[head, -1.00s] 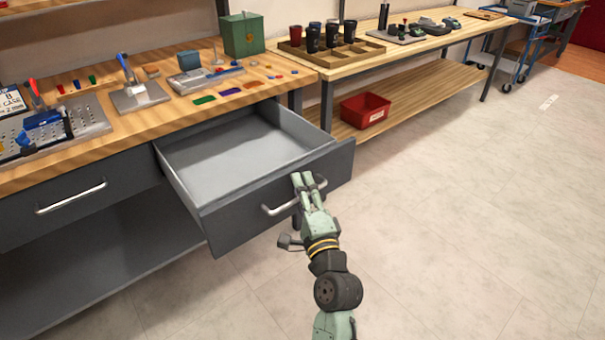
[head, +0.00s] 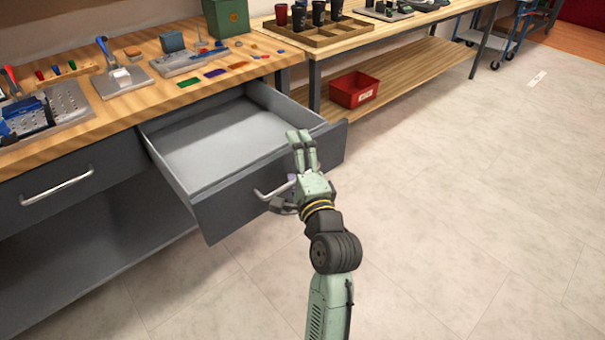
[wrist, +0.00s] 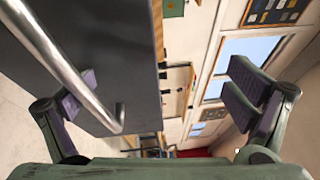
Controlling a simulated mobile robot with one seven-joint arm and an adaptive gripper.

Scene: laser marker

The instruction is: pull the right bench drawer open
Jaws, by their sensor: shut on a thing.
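The right bench drawer (head: 205,208) is pulled well out, and its grey inside shows. Its silver handle (head: 268,190) runs along the front panel, partly hidden by my gripper in the head view. In the wrist view the handle (wrist: 58,60) crosses in front of the left finger, beside the grey panel.
The workbench top (head: 120,115) carries tools and coloured pieces above the drawer. The left drawer (head: 70,190) is closed. A red bin (head: 353,89) sits on the lower shelf of the second bench.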

